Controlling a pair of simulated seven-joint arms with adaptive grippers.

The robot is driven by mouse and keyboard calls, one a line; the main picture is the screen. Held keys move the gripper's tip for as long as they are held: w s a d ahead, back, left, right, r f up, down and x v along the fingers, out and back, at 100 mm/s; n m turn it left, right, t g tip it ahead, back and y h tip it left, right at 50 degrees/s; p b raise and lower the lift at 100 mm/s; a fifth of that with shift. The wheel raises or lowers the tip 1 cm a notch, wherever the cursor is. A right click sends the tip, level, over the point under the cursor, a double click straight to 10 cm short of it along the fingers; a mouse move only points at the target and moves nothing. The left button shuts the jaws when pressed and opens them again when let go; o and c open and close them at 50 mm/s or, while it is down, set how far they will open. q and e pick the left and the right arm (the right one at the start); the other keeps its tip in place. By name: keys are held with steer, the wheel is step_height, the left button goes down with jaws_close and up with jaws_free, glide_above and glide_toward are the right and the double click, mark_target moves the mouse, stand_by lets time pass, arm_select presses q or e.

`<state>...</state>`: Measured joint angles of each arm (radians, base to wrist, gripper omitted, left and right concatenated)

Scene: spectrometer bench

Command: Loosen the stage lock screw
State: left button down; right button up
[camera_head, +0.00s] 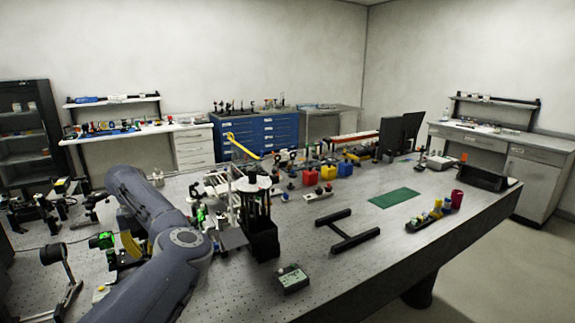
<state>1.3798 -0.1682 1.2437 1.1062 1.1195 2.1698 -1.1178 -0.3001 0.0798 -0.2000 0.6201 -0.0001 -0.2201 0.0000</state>
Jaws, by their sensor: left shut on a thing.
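My left arm (178,245) comes in from the lower left and bends back over the bench. My left gripper (197,193) is small and partly lost among the optical parts beyond the arm. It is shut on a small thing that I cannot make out. A cluster of stage hardware (222,183) with pale plates and posts stands just right of the gripper. The stage lock screw is too small or hidden to tell apart. My right gripper is not in view.
A black tool holder (263,243) with upright tools stands right of the arm. A green mat (394,198) lies to the right. The bench's front right is mostly clear.

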arm_select(q)
steer(key=shift+a, duration=0.5)
steer(key=shift+w+r, duration=0.2)
steer(key=shift+r, duration=2.85)
steer(key=shift+d, duration=0.1)
step_height(320, 180, down, 6)
steer(key=d, duration=0.1)
steer(key=shift+w+d, duration=0.2)
steer(key=shift+w, duration=0.2)
